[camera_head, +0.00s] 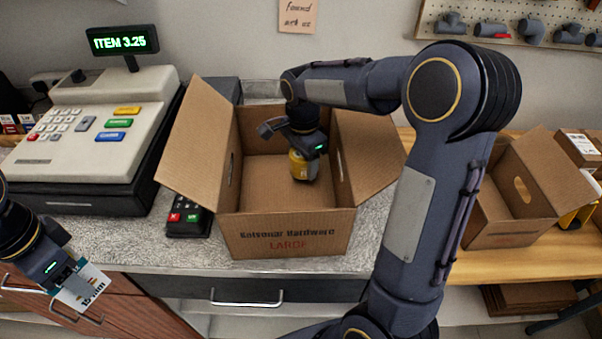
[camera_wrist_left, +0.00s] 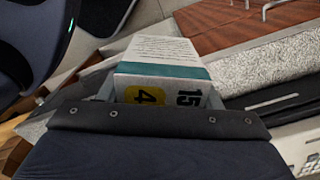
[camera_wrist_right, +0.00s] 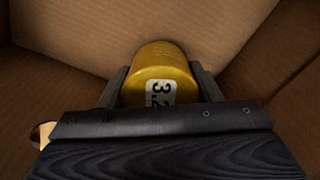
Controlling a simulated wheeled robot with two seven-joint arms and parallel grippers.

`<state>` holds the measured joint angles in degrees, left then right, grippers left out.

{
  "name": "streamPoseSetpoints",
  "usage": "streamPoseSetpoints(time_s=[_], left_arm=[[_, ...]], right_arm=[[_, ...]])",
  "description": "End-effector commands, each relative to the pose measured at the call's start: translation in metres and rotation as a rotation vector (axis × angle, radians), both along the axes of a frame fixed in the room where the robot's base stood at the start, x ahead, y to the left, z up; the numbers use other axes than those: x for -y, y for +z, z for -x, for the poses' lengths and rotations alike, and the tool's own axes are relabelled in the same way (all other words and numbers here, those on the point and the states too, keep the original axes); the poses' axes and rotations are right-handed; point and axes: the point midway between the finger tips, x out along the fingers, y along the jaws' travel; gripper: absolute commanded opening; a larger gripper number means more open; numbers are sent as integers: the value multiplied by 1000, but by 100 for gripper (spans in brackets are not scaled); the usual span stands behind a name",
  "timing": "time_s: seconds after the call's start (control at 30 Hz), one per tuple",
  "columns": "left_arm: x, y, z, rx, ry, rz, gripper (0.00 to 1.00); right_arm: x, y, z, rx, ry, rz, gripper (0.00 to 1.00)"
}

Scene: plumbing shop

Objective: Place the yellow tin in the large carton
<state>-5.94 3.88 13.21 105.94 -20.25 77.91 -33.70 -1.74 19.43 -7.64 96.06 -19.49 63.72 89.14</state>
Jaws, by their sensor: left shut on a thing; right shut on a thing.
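The large carton (camera_head: 285,226) stands open on the counter, its flaps up and "LARGE" printed on its front. The yellow tin (camera_head: 302,166) is inside the carton's opening, held by my right gripper (camera_head: 305,152). In the right wrist view the tin (camera_wrist_right: 160,72) sits between the two fingers, with brown cardboard around it. Whether the tin touches the carton floor I cannot tell. My left gripper (camera_head: 72,278) is shut on a white and teal box (camera_head: 82,288) in front of the counter at lower left. The box also shows in the left wrist view (camera_wrist_left: 160,62).
A cash register (camera_head: 95,135) reading "ITEM 3.25" stands left of the carton. A card terminal (camera_head: 187,219) lies by its front left. A smaller open carton (camera_head: 510,215) stands at right. A pegboard (camera_head: 510,25) with pipe fittings hangs behind.

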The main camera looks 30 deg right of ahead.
Motion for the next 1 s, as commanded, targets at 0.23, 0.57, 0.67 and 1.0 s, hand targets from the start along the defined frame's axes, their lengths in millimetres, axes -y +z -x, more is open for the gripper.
streamPoseSetpoints(time_s=[0.23,0.57,0.67,1.0], left_arm=[[0,3,0,1,0,0,29],[0,3,0,1,0,0,29],[0,0,0,1,0,0,29],[0,0,0,1,0,0,29]], right_arm=[[0,-32,1,-4,0,-1,31],[0,-39,0,1,0,-1,31],[0,-42,0,1,0,-1,31],[0,-42,0,0,0,-1,79]])
